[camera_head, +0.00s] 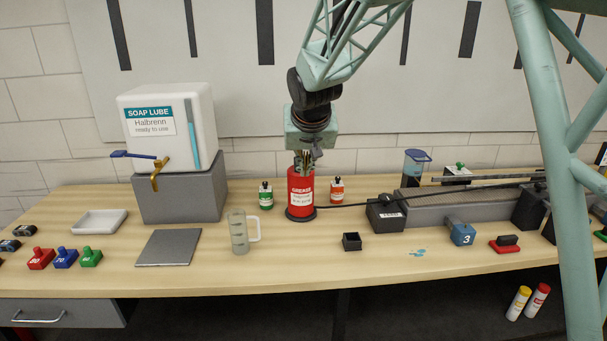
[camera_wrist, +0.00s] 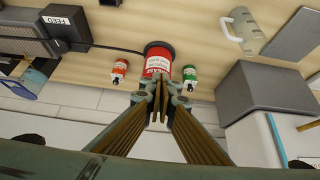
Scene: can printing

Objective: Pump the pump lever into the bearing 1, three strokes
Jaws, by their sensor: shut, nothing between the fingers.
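A red canister (camera_head: 300,192) labelled GREASE stands on a dark round base on the bench. A dark hose (camera_head: 345,205) runs from its base to the right. My gripper (camera_head: 304,160) is shut and empty, pointing down at the canister's top. In the wrist view my gripper (camera_wrist: 159,88) covers part of the red canister (camera_wrist: 159,60), so I cannot tell whether the fingers touch it. I cannot make out the pump lever; the gripper hides the canister's top. A blue block (camera_head: 461,233) marked 3 sits at the right. I cannot identify bearing 1.
A green-labelled bottle (camera_head: 265,196) and an orange-labelled bottle (camera_head: 337,190) flank the canister closely. A soap lube tank (camera_head: 168,125) stands on a grey block at the left. A clear mug (camera_head: 239,232) and a small black box (camera_head: 352,241) stand in front. A grey rail assembly (camera_head: 440,208) lies right.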

